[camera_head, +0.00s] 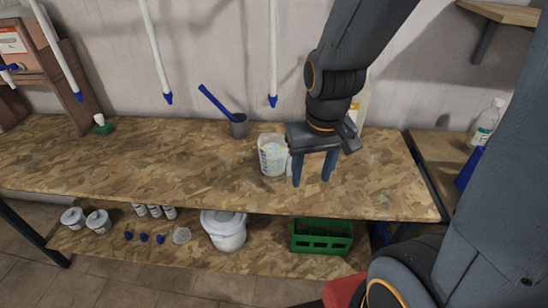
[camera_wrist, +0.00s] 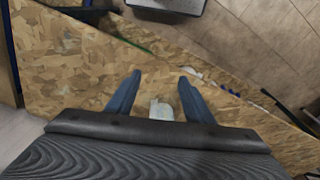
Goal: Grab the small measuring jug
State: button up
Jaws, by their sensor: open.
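A whitish, see-through measuring jug (camera_head: 271,158) with blue markings stands upright on the chipboard bench top (camera_head: 130,160) in the head view. My gripper (camera_head: 312,183) is just right of it, fingers pointing down, open and apart from it. A pale edge beside the jug is partly covered by my gripper. In the wrist view, my open gripper (camera_wrist: 159,75) has a small whitish thing (camera_wrist: 161,110) showing between its fingers, lower part hidden by the palm; I cannot tell whether it is the same jug.
A grey pot (camera_head: 239,127) with a blue stick stands behind left. A pale container (camera_head: 361,104) is partly hidden behind my arm. White tubes with blue tips hang above. The bench's left is mostly clear.

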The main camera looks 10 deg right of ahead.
jog(key=o, duration=0.5)
jog(key=shift+w, duration=0.15)
jog(key=o, duration=0.7)
jog(key=w, duration=0.1)
jog(key=w+p, duration=0.2)
jog(key=shift+w+d+r+t, duration=0.1)
jog(key=shift+d+r+t, duration=0.2)
jog(key=shift+d, duration=0.1)
jog(key=t+p, duration=0.2)
jog(key=p, duration=0.4)
send_near(274, 148)
jog(key=shift+n, duration=0.4)
jog(key=s, duration=0.1)
jog(key=s+r, duration=0.1)
jog(key=s, duration=0.1)
jog(key=s+r, duration=0.1)
jog(key=s, duration=0.1)
jog(key=shift+a, duration=0.35)
jog(key=shift+w+a+f+t, duration=0.1)
jog(key=shift+w+t, duration=0.1)
jog(key=shift+t, duration=0.1)
jog(key=shift+b+x, duration=2.8)
jog(key=shift+x, duration=1.05)
